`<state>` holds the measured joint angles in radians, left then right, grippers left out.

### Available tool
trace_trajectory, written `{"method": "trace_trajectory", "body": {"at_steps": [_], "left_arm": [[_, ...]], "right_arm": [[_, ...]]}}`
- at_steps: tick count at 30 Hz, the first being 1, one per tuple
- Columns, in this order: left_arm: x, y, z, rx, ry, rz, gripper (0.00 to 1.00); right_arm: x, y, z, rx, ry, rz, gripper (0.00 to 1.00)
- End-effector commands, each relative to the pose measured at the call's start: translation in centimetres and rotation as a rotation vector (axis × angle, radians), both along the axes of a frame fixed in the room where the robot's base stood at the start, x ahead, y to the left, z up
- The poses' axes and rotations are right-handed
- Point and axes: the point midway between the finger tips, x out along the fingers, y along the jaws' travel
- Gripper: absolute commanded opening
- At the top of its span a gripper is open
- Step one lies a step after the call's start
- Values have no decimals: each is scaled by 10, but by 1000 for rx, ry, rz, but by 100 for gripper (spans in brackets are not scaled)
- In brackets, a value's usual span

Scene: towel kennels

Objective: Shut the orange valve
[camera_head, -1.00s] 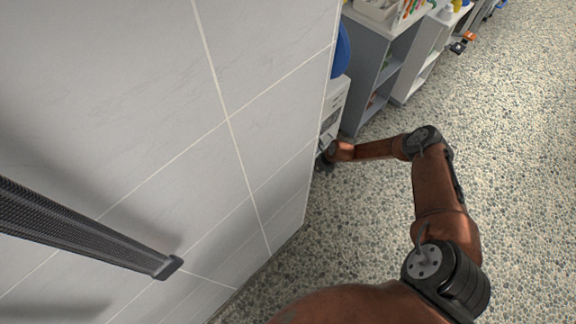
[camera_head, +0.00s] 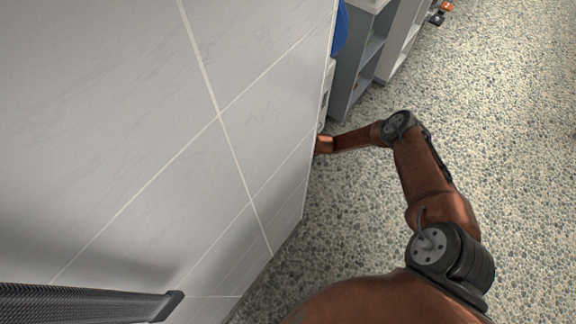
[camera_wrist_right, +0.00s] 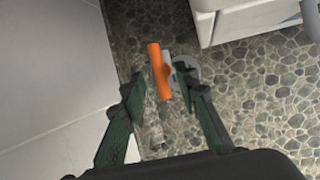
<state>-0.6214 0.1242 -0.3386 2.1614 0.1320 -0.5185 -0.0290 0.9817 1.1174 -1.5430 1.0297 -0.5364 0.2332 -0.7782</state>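The orange valve handle (camera_wrist_right: 159,71) shows in the right wrist view as a short orange bar. It stands by a round grey fitting (camera_wrist_right: 186,72), with the pebbled floor behind. My right gripper (camera_wrist_right: 157,82) is open, its two green-and-black fingers apart. The handle lies between and just beyond the fingertips in the picture; I cannot tell whether they touch it. In the head view the tiled wall hides the right gripper and the valve. My left gripper is not in view.
A large tiled wall (camera_head: 120,130) fills the left of the head view, its edge close to my right forearm. Grey shelving (camera_head: 355,60) stands beyond it. A white cabinet (camera_wrist_right: 245,22) is at the top of the wrist view. Pebbled floor (camera_head: 520,150) is open at right.

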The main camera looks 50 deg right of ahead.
Motion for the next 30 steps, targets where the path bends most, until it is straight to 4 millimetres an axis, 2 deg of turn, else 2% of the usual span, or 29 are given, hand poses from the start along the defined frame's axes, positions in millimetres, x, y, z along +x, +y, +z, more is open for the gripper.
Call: {"method": "trace_trajectory", "body": {"at_steps": [9,21,30], "left_arm": [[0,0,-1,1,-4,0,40],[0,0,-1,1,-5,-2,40],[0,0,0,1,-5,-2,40]], "right_arm": [[0,-1,0,0,-1,-1,28],[0,-1,0,0,-1,-1,0],[0,-1,0,0,0,-3,0]]}}
